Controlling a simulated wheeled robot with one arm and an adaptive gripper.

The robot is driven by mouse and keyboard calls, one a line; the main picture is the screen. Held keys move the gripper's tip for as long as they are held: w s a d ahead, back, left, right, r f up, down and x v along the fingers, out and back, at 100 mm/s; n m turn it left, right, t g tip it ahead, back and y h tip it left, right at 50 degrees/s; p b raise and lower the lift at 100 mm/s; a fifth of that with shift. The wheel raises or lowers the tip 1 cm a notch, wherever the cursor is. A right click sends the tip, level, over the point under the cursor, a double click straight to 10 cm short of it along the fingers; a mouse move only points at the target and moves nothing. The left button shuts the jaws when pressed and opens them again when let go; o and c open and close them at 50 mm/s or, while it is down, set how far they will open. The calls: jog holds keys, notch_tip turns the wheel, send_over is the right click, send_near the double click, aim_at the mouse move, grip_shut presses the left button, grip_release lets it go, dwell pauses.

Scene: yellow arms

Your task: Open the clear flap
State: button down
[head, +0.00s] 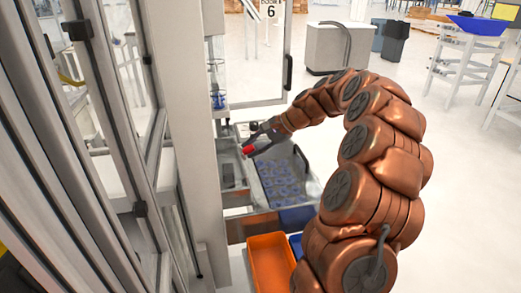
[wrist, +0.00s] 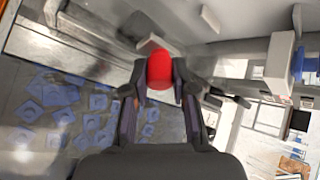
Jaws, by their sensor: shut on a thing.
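My gripper (head: 251,141) reaches down beside the white machine post. In the wrist view its two dark fingers (wrist: 161,80) are shut on a red knob (wrist: 160,66), which sits between the fingertips. The red knob also shows at the fingertips in the head view (head: 248,149). Below it is a grey-walled bin (head: 302,160) of blue pieces, which also show at left in the wrist view. The clear flap is hard to make out; the knob seems to belong to it, but I cannot tell its angle.
An orange bin (head: 270,262) and a blue bin (head: 296,244) stand nearer to me. The white post (head: 190,110) and framed glazing (head: 85,130) are close on the left. A framed clear panel (head: 258,55) stands behind. Open floor lies right.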

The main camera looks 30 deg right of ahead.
aim_at(239, 149)
jog(key=r, duration=0.1)
jog(key=a+r+h+p, duration=0.1)
jog(key=r+g+h, duration=0.1)
jog(key=shift+w+a, duration=0.25)
jog(key=shift+a, duration=0.1)
jog(key=a+h, duration=0.1)
jog(key=r+h+p, duration=0.1)
jog(key=shift+w+a+r+n+g+h, duration=0.2)
jog(key=shift+w+a+n+g+h, duration=0.1)
jog(key=shift+a+n+g, duration=0.1)
jog(key=shift+w+a+r+p, duration=0.25)
jog(key=shift+a+r+p, duration=0.15)
jog(key=shift+a, duration=0.3)
jog(key=c, duration=1.1)
grip_release()
jog(key=shift+o, duration=0.8)
jog(key=v, duration=1.2)
